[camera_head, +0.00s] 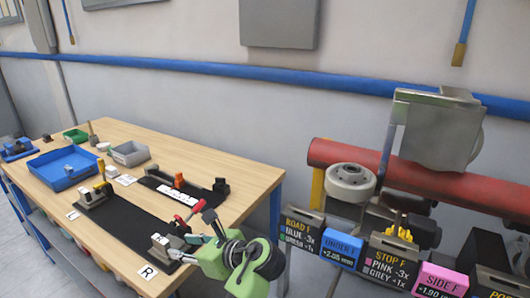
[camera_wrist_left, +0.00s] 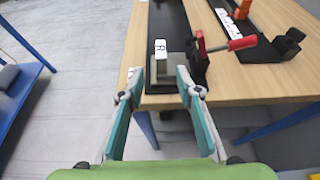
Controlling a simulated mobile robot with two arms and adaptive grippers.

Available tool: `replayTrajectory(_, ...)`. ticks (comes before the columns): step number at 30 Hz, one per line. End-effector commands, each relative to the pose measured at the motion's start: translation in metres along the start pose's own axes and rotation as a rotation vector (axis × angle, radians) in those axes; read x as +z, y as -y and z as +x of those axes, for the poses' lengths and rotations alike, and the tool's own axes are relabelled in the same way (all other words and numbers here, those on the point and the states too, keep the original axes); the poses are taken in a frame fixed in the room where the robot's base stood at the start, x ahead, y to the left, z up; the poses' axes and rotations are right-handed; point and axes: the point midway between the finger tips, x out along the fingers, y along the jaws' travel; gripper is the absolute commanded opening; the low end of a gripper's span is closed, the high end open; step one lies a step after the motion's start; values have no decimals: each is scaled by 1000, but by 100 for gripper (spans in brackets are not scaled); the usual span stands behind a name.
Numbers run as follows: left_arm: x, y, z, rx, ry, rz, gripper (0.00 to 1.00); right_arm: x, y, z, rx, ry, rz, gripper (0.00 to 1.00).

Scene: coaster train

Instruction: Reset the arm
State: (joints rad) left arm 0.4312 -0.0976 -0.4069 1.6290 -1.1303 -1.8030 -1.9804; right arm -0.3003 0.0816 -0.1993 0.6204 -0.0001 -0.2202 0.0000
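My left gripper (camera_head: 201,231), green with pale fingers, is over the near right end of the wooden table. It also shows in the left wrist view (camera_wrist_left: 158,92), its two fingers spread apart with nothing between them. In the head view the R card (camera_head: 147,272) lies at the table's front corner. My right gripper is not in view.
The wooden table (camera_head: 225,165) holds a black mat (camera_head: 125,222), a blue tray (camera_head: 44,169), a grey bin (camera_head: 130,153) and a dark rail with white tiles (camera_head: 175,193). Machinery with a red pipe (camera_head: 440,181) and signs (camera_head: 387,266) stands at the right.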

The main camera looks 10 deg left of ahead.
Motion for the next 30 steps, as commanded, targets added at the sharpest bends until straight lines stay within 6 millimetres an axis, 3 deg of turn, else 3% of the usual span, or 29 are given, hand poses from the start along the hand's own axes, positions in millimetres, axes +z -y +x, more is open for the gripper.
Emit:
replayTrajectory(5, -58, -31, 16, -15, -159, -208, 32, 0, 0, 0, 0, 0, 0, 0)
replayTrajectory(8, -103, -60, 22, 1, -300, -413, 32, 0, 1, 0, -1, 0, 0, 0)
replayTrajectory(12, -156, -103, 17, 72, -492, -719, 32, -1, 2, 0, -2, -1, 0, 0)
replayTrajectory(15, -185, -135, 7, 158, -616, -937, 32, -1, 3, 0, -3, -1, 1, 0)
replayTrajectory(21, -220, -187, -25, 373, -805, -1306, 32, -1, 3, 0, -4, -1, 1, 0)
replayTrajectory(30, -232, -230, -67, 642, -937, -1615, 32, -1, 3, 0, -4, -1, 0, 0)
